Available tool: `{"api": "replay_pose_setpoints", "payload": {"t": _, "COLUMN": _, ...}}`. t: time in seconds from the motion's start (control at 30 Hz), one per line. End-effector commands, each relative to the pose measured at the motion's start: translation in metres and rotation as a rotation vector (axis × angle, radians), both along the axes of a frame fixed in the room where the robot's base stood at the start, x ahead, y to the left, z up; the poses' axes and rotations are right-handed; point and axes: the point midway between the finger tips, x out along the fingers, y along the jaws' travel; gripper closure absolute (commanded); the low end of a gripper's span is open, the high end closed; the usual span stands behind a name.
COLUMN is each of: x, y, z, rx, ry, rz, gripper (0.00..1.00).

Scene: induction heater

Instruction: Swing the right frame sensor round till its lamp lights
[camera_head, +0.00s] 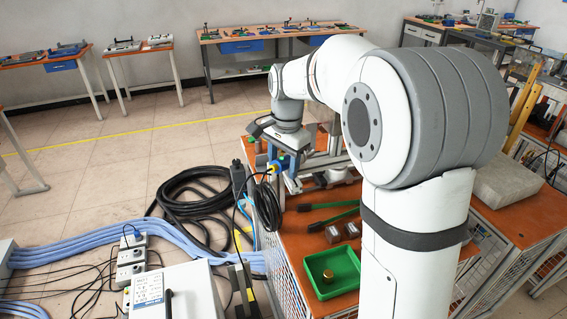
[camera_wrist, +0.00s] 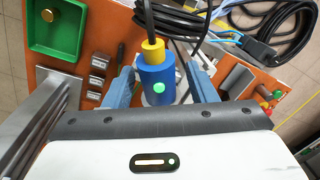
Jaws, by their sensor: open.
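A blue cylindrical sensor (camera_wrist: 158,76) with a yellow collar and a black cable stands in the middle of the wrist view. A bright green round lamp (camera_wrist: 159,88) shows on its side facing the camera. My gripper (camera_wrist: 161,72) is open, with one blue finger on each side of the sensor. I cannot tell whether either finger touches it. In the head view the blue sensor (camera_head: 273,156) shows beside my gripper (camera_head: 284,170), above the orange bench top (camera_head: 300,243). My arm hides part of the bench.
A green tray (camera_head: 345,258) holding a brass-coloured round piece lies at the bench front. Small metal blocks (camera_head: 333,233) and green-handled tools (camera_head: 332,218) lie behind it. A metal bar (camera_wrist: 42,122) stands at left in the wrist view. Black cable coils (camera_head: 190,190) lie left of the bench.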

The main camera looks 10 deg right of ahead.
Motion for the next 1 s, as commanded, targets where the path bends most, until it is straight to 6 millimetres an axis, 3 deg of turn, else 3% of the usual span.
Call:
{"api": "replay_pose_setpoints", "payload": {"t": 0.43, "x": -0.003, "y": -0.003, "z": 0.067, "rx": 0.0, "ry": -0.004, "rz": -0.001, "gripper": 0.48}}
{"api": "replay_pose_setpoints", "payload": {"t": 0.9, "x": -0.004, "y": -0.004, "z": 0.074, "rx": -0.001, "ry": -0.002, "rz": -0.001, "gripper": 0.48}}
{"api": "replay_pose_setpoints", "payload": {"t": 1.0, "x": -0.017, "y": -0.009, "z": 0.074, "rx": -0.005, "ry": -0.014, "rz": 0.037, "gripper": 0.48}}
